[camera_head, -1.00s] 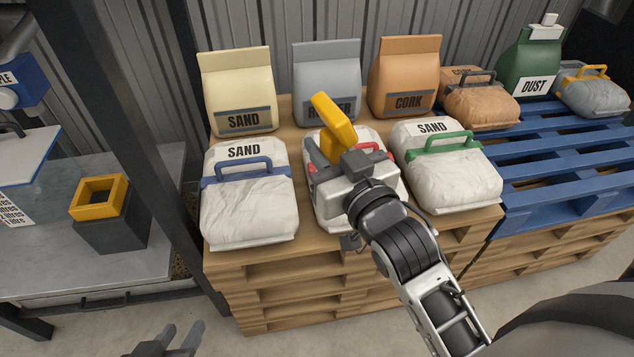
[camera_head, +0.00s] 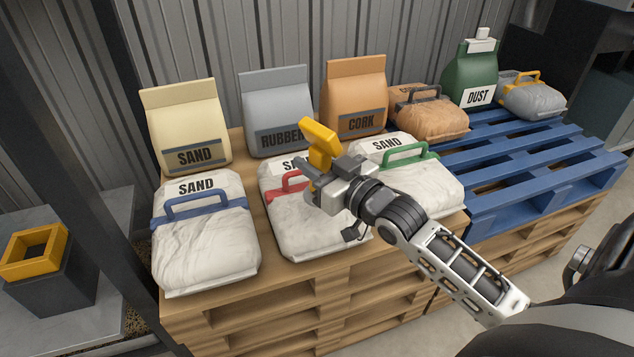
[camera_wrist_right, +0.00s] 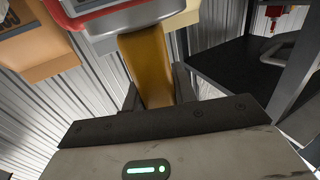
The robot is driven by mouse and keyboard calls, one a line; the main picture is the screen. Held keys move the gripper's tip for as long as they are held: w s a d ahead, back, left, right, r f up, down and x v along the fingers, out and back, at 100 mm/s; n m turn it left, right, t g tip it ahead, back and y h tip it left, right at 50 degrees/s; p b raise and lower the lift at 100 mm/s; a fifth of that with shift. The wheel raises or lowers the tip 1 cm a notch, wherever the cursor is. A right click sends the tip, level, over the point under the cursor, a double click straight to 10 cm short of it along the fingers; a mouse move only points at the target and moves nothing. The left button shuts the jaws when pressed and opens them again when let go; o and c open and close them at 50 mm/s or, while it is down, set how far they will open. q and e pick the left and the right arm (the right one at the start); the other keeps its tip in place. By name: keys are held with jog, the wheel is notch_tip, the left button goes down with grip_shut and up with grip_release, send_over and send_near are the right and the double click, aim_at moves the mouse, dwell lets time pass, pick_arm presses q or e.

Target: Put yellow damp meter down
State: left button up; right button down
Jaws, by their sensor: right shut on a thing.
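The yellow damp meter (camera_head: 320,143) is held up by my right gripper (camera_head: 322,176), above the white sand bag with the red handle (camera_head: 300,222). My right gripper is shut on the meter; in the right wrist view the yellow meter body (camera_wrist_right: 147,65) stands between the two fingers. The meter is tilted, its wider end up. My arm hides part of the red-handled bag. My left gripper is not in the head view now.
White sand bags with a blue handle (camera_head: 205,235) and a green handle (camera_head: 420,180) flank it on the wooden pallet stack (camera_head: 250,310). Upright sand, rubber and cork bags stand behind. A blue pallet (camera_head: 540,165) is at right. A dark holder with a yellow square rim (camera_head: 35,250) sits at left.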

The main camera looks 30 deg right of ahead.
jog(key=shift+w+d+f, duration=0.1)
jog(key=shift+d+f, duration=0.05)
jog(key=shift+f, duration=0.05)
jog(key=f, duration=0.1)
jog(key=f+b, duration=0.1)
jog(key=shift+w+d+f+b, duration=0.1)
jog(key=shift+d+f+b, duration=0.15)
jog(key=shift+f+b, duration=0.05)
jog(key=shift+f, duration=0.55)
jog(key=shift+r, duration=0.1)
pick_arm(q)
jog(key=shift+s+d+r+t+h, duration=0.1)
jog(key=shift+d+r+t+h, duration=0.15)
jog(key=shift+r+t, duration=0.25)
pick_arm(e)
jog(key=c, duration=1.1)
grip_release()
jog(key=shift+f, duration=0.2)
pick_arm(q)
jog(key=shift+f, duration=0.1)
